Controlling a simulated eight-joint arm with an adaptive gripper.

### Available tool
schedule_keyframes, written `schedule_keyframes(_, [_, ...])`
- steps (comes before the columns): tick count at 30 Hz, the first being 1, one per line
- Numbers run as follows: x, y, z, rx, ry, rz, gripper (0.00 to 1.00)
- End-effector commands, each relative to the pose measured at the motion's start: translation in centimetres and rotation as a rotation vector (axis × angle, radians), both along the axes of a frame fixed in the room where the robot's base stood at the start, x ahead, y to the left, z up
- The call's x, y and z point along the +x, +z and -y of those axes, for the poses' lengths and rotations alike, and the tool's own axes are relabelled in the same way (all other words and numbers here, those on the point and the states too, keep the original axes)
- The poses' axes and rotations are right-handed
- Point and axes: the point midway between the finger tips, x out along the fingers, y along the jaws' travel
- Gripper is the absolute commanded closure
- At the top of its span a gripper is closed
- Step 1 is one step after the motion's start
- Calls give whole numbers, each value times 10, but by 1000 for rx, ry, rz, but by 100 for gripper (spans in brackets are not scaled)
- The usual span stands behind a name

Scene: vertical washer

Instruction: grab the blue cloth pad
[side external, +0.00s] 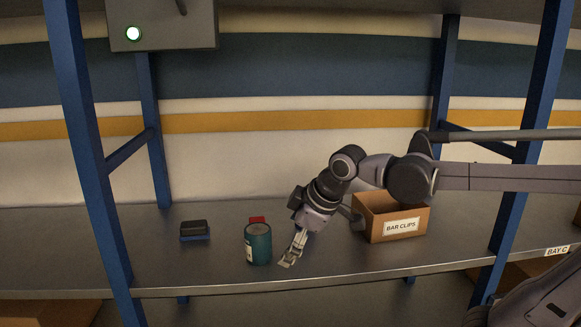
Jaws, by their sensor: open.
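A small pad with a dark upper part and a blue bottom layer (195,231) lies on the metal shelf at the left. It looks like the blue cloth pad, though its material is too small to tell. My gripper (286,263) is open and points down near the shelf's front edge. It is well to the right of the pad, with a teal can between them. Nothing shows between the fingers.
A cardboard box labelled "BAR CLIPS" (401,227) stands to the right. Blue posts (92,160) frame the shelf (180,277). The shelf around the pad is clear.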

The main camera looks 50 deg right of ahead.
Motion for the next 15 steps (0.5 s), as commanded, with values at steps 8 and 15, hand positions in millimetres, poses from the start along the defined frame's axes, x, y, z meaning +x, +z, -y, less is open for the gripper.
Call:
schedule_keyframes(8, [84, 41, -6, -291, 421, -82, 0])
schedule_keyframes(15, [155, 54, -14, -524, 792, -162, 0])
